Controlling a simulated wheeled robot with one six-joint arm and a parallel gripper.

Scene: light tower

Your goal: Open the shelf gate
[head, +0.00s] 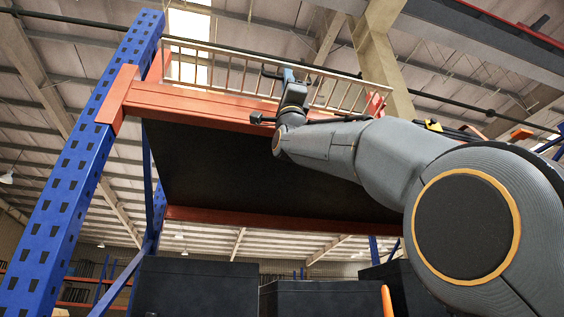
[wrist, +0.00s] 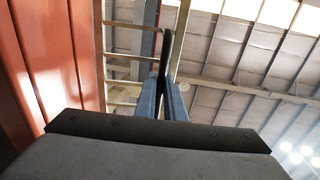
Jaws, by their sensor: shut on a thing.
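The shelf gate (head: 215,68) is a pale beige railing with upright bars, standing along the top of the orange shelf beam (head: 190,101). It looks closed along the beam. My gripper (head: 288,76) is raised to the gate near its middle. In the wrist view, the blue fingers (wrist: 163,97) are close together around a thin dark part (wrist: 166,50), which looks like part of the gate. The exact grip is partly hidden by the fingers. Gate bars (wrist: 123,69) also show left of the fingers in the wrist view, beside the orange beam (wrist: 60,55).
A blue perforated rack post (head: 75,165) stands at the left. Black boxes (head: 195,288) stand below the shelf. A concrete pillar (head: 384,60) rises behind the gate. Open air lies in front.

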